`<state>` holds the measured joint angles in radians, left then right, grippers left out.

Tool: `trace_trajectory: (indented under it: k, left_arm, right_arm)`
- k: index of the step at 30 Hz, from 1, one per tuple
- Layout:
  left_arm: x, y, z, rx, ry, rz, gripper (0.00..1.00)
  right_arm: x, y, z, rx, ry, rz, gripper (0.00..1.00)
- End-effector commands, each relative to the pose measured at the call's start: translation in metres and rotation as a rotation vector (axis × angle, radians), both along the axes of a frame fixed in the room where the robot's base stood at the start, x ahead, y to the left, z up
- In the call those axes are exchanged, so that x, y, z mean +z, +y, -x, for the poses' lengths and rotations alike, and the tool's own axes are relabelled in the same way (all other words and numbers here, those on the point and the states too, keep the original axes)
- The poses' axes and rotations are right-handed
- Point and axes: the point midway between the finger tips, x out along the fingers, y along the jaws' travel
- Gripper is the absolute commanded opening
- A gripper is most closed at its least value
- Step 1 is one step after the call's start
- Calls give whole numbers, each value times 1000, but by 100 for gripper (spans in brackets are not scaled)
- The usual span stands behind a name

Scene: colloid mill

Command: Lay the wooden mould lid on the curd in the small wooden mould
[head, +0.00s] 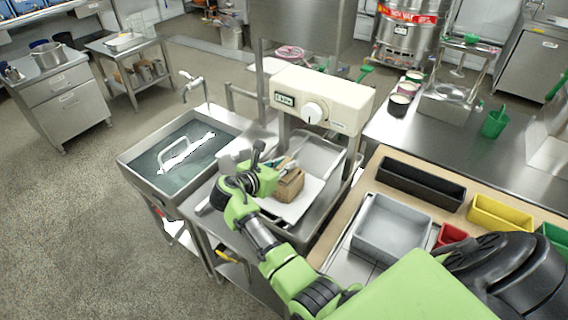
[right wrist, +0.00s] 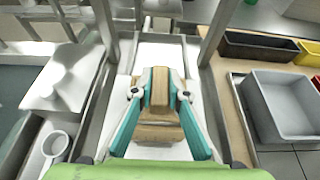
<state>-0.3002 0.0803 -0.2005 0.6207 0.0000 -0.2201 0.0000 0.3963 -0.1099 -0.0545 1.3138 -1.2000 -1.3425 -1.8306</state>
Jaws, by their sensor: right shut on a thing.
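My right gripper (right wrist: 159,97) is shut on a light wooden piece (right wrist: 160,87), which looks like the grip of the mould lid. Directly below it in the right wrist view is a wider brown wooden body (right wrist: 158,134); I cannot tell there where lid ends and mould begins. In the head view the small wooden mould (head: 290,187) shows as a brown block on a white board (head: 307,207), with my right gripper (head: 283,166) at its top. I cannot tell whether the lid touches the mould. The curd is hidden. My left gripper is out of view.
A cream machine head with a dial (head: 318,97) overhangs behind the mould, on metal posts. A water-filled sink (head: 152,190) stands left. To the right are a grey bin (head: 389,231), a black bin (head: 421,184) and a yellow bin (head: 500,215). A white ladle (right wrist: 54,145) lies left.

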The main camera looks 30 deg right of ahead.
Motion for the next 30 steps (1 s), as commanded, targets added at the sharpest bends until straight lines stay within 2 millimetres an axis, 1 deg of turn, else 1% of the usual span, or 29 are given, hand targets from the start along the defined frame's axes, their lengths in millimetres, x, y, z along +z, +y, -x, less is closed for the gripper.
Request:
trace_trajectory:
  k: [11, 21, 30]
  left_arm:
    - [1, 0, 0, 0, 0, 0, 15]
    - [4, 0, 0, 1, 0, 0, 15]
    - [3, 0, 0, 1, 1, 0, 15]
  right_arm:
    - [-1, 0, 0, 0, 0, 0, 0]
    - [-8, 0, 0, -1, 0, 1, 0]
    - [-8, 0, 0, 0, 0, 0, 0]
